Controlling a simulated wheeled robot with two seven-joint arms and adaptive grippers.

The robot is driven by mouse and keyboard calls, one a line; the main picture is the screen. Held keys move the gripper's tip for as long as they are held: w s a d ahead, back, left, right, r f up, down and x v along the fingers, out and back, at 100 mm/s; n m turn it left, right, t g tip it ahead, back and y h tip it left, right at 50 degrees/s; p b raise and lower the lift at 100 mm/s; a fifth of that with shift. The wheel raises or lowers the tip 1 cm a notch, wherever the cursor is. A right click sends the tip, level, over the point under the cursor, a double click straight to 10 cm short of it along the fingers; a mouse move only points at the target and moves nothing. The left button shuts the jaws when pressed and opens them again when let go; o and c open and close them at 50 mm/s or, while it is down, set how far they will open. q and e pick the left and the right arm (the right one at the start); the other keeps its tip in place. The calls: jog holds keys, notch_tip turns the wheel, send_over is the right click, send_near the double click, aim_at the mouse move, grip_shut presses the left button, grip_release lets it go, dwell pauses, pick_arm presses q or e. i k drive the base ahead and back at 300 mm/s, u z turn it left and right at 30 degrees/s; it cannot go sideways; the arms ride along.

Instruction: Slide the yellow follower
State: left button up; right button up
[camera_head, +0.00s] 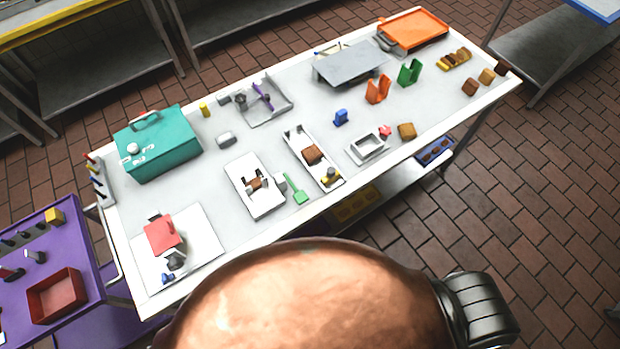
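A small yellow piece (329,178), which looks like the yellow follower, sits at the near end of a long narrow white tray (297,138) on the table. A brown block (312,154) lies in the same tray, farther along from the yellow piece, with a gap between them. The tray's far end holds a small grey part. Neither of my grippers shows in the head view. A large copper-coloured rounded shape and a dark ribbed part fill the bottom middle of the view and cover the floor there.
A second white tray (262,209) with a brown roll and a green scoop (297,190) lie left of the long tray. A white open box (360,152) and a blue piece (340,117) stand to its right. A teal box (157,147) is at the left. Bare tabletop surrounds the trays.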

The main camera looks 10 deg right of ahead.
aim_at(332, 173)
jog(key=u, duration=0.25)
jog(key=k, duration=0.65)
jog(key=z, duration=0.65)
jog(key=k, duration=0.5)
jog(key=z, duration=0.55)
